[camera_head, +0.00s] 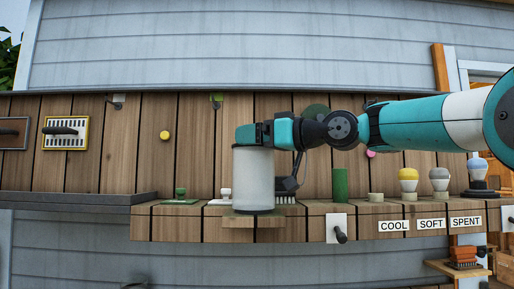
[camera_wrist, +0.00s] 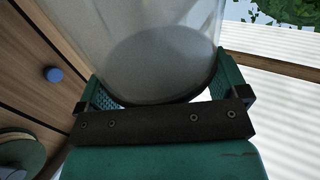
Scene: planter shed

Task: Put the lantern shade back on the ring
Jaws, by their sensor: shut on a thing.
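The lantern shade (camera_head: 254,182) is a pale, frosted upright cylinder in the head view. My gripper (camera_head: 256,146) is at its top and shut on it. In the wrist view the shade (camera_wrist: 160,30) sits between the two green fingers, with a dark rim at its near end. The shade's lower end is at a small wooden ledge (camera_head: 237,222); a dark band shows at its foot. I cannot tell whether that band is the ring or the shade's own rim, or whether the shade touches the ledge.
A dark brush (camera_head: 286,199), a green cylinder (camera_head: 340,184), a yellow-topped bulb (camera_head: 408,177) and a grey bulb (camera_head: 439,179) stand along the shelf to the right. A pale blue bulb (camera_head: 478,166) stands on a dark base. White and green stamp-like things stand left.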

